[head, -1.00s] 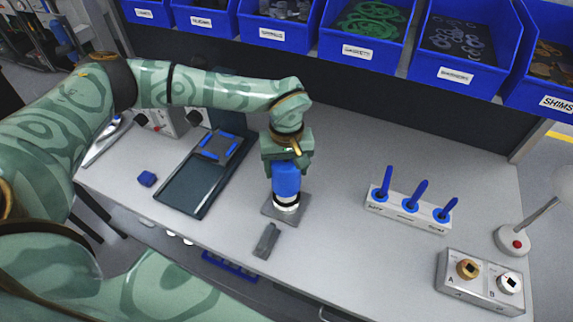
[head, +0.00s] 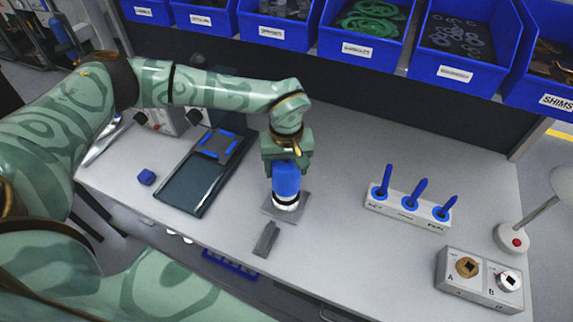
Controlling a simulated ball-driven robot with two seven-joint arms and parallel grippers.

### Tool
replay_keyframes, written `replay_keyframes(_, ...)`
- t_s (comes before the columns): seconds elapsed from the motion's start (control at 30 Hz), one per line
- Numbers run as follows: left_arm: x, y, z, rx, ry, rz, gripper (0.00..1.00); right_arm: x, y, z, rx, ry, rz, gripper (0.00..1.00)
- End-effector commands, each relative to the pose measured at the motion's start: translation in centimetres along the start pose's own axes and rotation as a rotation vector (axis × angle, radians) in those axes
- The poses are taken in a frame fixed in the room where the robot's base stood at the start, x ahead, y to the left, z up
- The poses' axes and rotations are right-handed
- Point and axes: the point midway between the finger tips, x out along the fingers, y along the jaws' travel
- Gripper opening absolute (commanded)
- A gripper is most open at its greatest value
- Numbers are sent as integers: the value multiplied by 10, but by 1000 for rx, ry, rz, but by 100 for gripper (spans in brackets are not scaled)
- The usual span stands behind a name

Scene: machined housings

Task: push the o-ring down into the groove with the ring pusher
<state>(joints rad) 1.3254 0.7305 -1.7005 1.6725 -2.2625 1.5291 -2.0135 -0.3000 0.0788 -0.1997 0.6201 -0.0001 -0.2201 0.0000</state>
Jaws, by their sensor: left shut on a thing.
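My left gripper (head: 287,166) is shut on the blue ring pusher (head: 286,182) and points straight down. The pusher stands upright over a silver, round machined housing (head: 286,204), with its lower end at the housing's top. The housing sits on a square grey plate (head: 272,208) on the bench. The o-ring and its groove are hidden under the pusher, so I cannot tell how the ring sits. My right gripper is out of view.
A small grey block (head: 265,240) lies in front of the plate. A rack with blue-handled tools (head: 408,209) and an A/B fixture box (head: 480,281) are to the right. Blue bins (head: 455,76) line the back.

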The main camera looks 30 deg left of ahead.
Motion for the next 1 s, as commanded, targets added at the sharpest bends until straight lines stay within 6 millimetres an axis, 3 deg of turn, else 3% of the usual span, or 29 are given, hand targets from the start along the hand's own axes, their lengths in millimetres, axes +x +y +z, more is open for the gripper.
replay_keyframes(1.0,26,0,0,0,0,0,40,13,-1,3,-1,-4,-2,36)
